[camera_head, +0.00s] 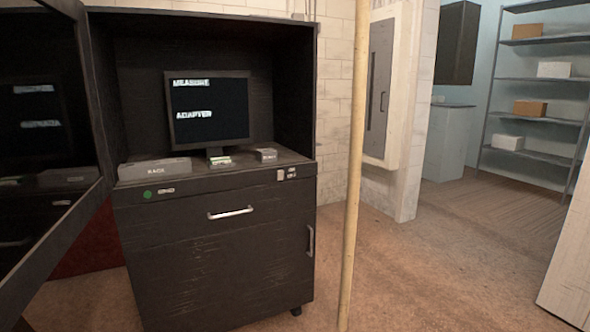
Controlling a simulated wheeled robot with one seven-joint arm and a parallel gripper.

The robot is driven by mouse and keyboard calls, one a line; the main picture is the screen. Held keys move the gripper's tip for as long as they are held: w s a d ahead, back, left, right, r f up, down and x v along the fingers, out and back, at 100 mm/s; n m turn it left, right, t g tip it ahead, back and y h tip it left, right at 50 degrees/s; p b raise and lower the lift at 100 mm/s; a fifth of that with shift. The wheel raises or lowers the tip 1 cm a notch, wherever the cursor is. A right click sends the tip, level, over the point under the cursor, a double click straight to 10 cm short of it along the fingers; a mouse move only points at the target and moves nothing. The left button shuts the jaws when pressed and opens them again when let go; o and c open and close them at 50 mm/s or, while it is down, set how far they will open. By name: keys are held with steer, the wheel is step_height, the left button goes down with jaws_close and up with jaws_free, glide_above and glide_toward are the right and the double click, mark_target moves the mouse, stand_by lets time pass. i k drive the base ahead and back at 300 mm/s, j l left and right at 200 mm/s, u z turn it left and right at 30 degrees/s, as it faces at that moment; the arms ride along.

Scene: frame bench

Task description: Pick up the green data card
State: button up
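No clearly recognisable green data card shows in the head view. A small item (220,161) with a faint yellow-green tint lies on the cabinet shelf below the monitor; it is too small to tell what it is. A small grey block (266,155) lies to its right, and a grey box (155,169) with lettering is at the shelf's left. My gripper is not in view.
The dark cabinet (210,260) holds a monitor (208,110); its glazed door (45,150) stands open at left. A green dot (147,194) marks its front. A pale vertical pole (355,150) stands right of it. Floor further right is clear, before shelving (535,80).

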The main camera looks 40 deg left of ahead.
mark_target(218, 160)
steer(key=i+u, duration=0.5)
steer(key=i, duration=0.15)
steer(key=i+l+u, duration=0.25)
steer(key=i+u, duration=0.25)
steer(key=i, duration=0.15)
steer(key=i+j+u, duration=0.2)
steer(key=i+u, duration=0.8)
steer(key=i+j+z, duration=0.3)
steer(key=i+j, duration=0.7)
